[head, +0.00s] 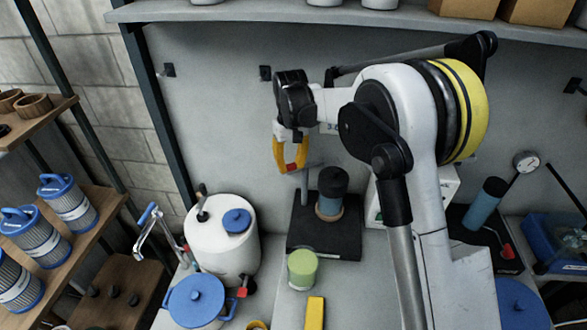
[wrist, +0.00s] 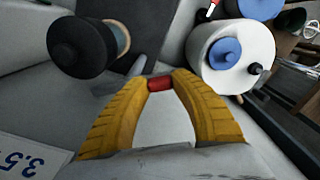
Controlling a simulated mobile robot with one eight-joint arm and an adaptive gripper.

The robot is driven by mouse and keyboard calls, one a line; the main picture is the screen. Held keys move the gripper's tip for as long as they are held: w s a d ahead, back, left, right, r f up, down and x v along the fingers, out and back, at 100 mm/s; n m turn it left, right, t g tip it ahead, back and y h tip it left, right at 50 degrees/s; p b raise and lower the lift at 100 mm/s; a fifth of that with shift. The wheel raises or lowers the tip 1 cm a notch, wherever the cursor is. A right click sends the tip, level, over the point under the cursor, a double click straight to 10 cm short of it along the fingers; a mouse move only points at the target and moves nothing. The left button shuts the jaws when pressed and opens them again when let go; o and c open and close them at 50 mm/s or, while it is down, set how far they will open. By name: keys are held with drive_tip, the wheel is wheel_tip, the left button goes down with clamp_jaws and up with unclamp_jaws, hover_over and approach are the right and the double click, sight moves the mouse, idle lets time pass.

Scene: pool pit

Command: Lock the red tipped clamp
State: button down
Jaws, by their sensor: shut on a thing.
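My gripper (head: 290,167) has yellow fingers and is shut on a small red tip (wrist: 160,84), which shows between the fingertips in both views. A grey bar (head: 313,165) runs beside the fingers toward the black base plate (head: 318,246) below; most of the clamp is hidden or too small to make out. A dark cylinder with a wooden ring (head: 332,190) stands on that plate, right of and below my gripper. In the wrist view the cylinder (wrist: 82,45) is at the upper left, apart from the fingers.
A white tank with a blue cap (head: 225,240) stands left of the plate. A green jar (head: 302,268) and a blue-lidded pot (head: 196,300) are in front. Another black base with a blue cylinder (head: 484,203) and a red tip (head: 507,251) is at right.

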drive_tip(key=shift+w+a+m, duration=0.1)
drive_tip(key=shift+w+m, duration=0.35)
drive_tip(key=shift+m, duration=0.6)
drive_tip(key=shift+w+d+m, duration=0.1)
drive_tip(key=shift+w+m, duration=0.3)
drive_tip(key=shift+m, duration=0.7)
drive_tip(key=shift+w+a+m, duration=0.1)
drive_tip(key=shift+w+m, duration=0.35)
drive_tip(key=shift+m, duration=0.6)
drive_tip(key=c, duration=1.1)
unclamp_jaws()
drive_tip(key=shift+o, duration=0.2)
wheel_tip(320, 180, up, 8)
drive_tip(key=shift+f, duration=0.25)
